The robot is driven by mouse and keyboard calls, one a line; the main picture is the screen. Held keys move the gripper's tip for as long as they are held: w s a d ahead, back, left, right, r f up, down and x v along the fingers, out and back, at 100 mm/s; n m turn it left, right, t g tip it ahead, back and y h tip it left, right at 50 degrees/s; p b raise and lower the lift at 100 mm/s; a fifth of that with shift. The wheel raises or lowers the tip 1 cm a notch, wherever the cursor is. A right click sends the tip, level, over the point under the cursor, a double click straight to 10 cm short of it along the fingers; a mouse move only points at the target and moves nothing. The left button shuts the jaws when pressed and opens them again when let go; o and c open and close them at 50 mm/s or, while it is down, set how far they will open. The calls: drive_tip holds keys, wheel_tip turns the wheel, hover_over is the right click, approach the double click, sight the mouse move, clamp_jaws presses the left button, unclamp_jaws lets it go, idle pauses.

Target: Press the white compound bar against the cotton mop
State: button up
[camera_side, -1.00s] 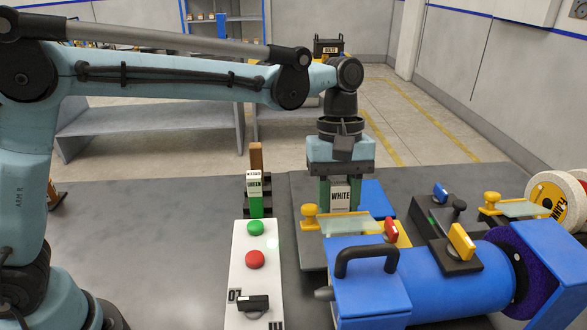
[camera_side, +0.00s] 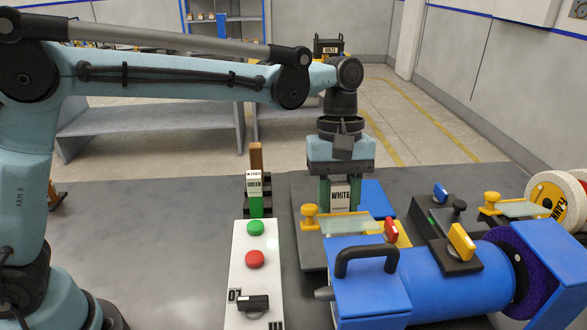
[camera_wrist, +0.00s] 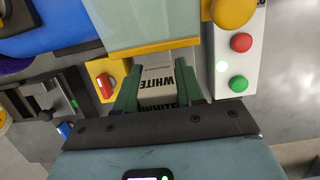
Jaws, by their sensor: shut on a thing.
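The white compound bar (camera_side: 341,196), labelled WHITE, is between the green fingers of my gripper (camera_side: 340,190) in the side view. My gripper is shut on it, pointing down behind the blue polishing machine (camera_side: 440,285). In the wrist view the white bar (camera_wrist: 158,82) shows between the two fingers (camera_wrist: 157,88), beside the clear guard (camera_wrist: 148,22) with its yellow edge. I cannot make out the cotton mop for certain; the machine and guard hide the area below the bar. Whether the bar touches a mop cannot be told.
A white control panel (camera_side: 252,275) with green and red buttons stands left of the machine. A green compound bar (camera_side: 254,186) stands in a rack behind it. A purple wheel (camera_side: 520,262) is at the machine's right end, and spare discs (camera_side: 557,197) lie far right.

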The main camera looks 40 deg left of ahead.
drive_tip(key=shift+w+a, duration=1.15)
drive_tip(key=shift+a, duration=0.05)
drive_tip(key=w+a, duration=0.3)
wheel_tip(320, 180, up, 8)
idle(1.0)
drive_tip(key=shift+s, duration=0.1)
idle(0.4)
